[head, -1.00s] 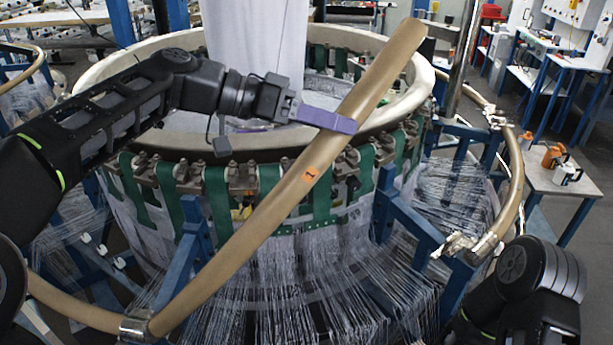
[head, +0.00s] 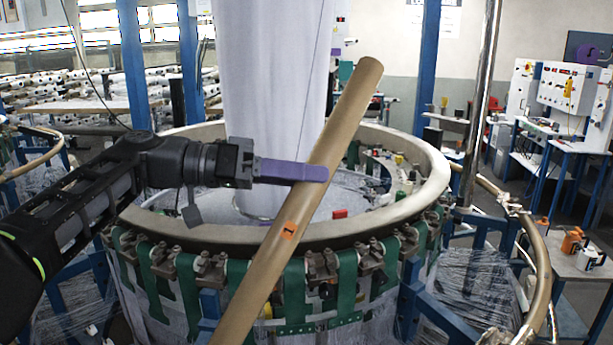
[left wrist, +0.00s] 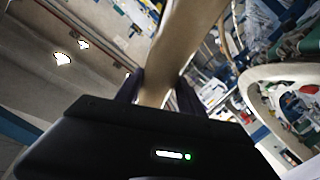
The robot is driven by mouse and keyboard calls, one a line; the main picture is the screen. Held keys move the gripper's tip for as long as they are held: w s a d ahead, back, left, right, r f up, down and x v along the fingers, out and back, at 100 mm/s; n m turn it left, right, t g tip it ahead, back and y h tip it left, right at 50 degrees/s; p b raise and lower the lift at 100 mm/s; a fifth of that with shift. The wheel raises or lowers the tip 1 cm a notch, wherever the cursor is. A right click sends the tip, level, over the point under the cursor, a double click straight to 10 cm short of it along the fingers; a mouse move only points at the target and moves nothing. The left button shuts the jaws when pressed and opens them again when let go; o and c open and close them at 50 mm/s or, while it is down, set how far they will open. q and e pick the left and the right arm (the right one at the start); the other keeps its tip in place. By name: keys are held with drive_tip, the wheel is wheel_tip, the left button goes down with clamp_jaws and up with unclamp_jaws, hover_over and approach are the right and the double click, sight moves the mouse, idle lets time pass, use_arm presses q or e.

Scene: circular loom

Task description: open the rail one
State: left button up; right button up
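Rail one (head: 292,222) is a tan tube with an orange label marked 1. In the head view it slants across the front of the round loom, upper free end raised above the ring and lower end cut off by the bottom edge. My left gripper (head: 310,172) comes in from the left with its purple fingers at the rail, above the label. In the left wrist view the rail (left wrist: 178,45) passes between the two dark purple fingers (left wrist: 160,95), which appear to press against its sides. My right gripper is not in view.
The loom's pale ring (head: 290,238) with green straps (head: 294,290) stands behind the rail. White fabric (head: 270,90) hangs over its middle.

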use_arm(q)
drive_tip(key=o, duration=0.4)
drive_tip(key=shift+r, duration=0.1)
drive_tip(key=shift+a, duration=0.1)
drive_tip(key=shift+a, duration=0.45)
drive_tip(key=p+v, duration=0.3)
drive_tip(key=v, duration=0.3)
drive_tip(key=shift+s+a+r, duration=0.1)
drive_tip(key=shift+s+a, duration=0.05)
drive_tip(key=shift+a, duration=0.2)
